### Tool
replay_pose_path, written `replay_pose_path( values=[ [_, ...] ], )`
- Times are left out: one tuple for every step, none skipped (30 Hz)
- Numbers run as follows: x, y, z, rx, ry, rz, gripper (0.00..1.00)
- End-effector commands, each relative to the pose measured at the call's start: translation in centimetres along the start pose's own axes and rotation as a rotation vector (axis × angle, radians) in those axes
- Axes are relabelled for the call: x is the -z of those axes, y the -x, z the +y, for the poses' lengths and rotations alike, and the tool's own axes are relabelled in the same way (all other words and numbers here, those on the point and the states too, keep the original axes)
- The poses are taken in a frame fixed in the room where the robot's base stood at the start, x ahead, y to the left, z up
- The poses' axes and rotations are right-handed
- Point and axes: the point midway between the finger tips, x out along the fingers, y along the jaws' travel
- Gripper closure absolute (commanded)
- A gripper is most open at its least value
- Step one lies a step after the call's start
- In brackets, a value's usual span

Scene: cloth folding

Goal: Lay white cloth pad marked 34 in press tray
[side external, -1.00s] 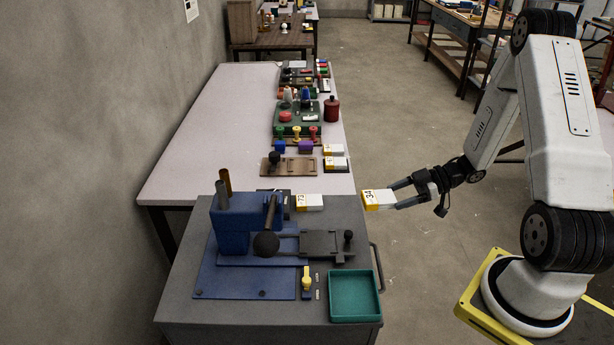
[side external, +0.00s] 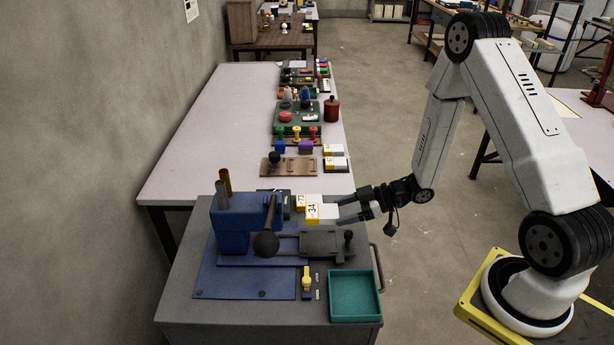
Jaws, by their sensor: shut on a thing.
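The white pad marked 34 (side external: 327,213), with a yellow-edged label on its left end, is in my gripper (side external: 343,211). My gripper is shut on its right end and holds it level, apparently in the air over the back part of the grey cabinet top. The dark grey press tray (side external: 318,244) sits in front of and below the pad, to the right of the blue press (side external: 231,228). No other pad shows on the tray. The exact height of the pad above the tray cannot be told.
Another white pad marked 73 (side external: 301,199) lies just behind the held pad and is partly hidden by it. The press's black-knobbed lever (side external: 266,243) stands left of the tray. A small black knob (side external: 348,236) rises at the tray's right. A teal bin (side external: 354,296) stands in front.

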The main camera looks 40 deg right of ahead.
Motion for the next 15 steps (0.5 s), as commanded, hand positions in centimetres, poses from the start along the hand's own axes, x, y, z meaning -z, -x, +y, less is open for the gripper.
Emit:
replay_pose_path(
  values=[
    [0.04,-0.38,-0.25,0.0,-0.001,-0.002,0.79],
    [0.07,-0.53,-0.32,-0.001,-0.002,-0.003,0.79],
    [0.08,-0.68,-0.41,-0.002,-0.003,-0.004,0.79],
    [0.09,-0.76,-0.45,-0.003,-0.003,-0.005,0.79],
    [0.09,-0.81,-0.47,-0.004,-0.003,-0.006,0.79],
    [0.09,-0.84,-0.48,-0.005,-0.004,-0.006,0.79],
    [0.09,-0.86,-0.47,-0.006,-0.004,-0.006,0.79],
    [0.08,-0.86,-0.47,-0.006,-0.004,-0.006,0.79],
    [0.06,-0.87,-0.47,-0.006,-0.004,-0.006,0.79],
    [0.02,-0.88,-0.46,-0.006,-0.004,-0.006,0.79],
    [-0.05,-0.9,-0.45,-0.006,-0.005,-0.006,0.79],
    [-0.18,-0.95,-0.45,-0.006,-0.005,-0.006,0.79],
    [-0.31,-1.01,-0.44,-0.006,-0.005,-0.006,0.79],
    [-0.49,-1.08,-0.44,-0.006,-0.006,-0.006,0.79],
    [-0.76,-1.18,-0.45,-0.006,-0.006,-0.006,0.79]
  ],
)
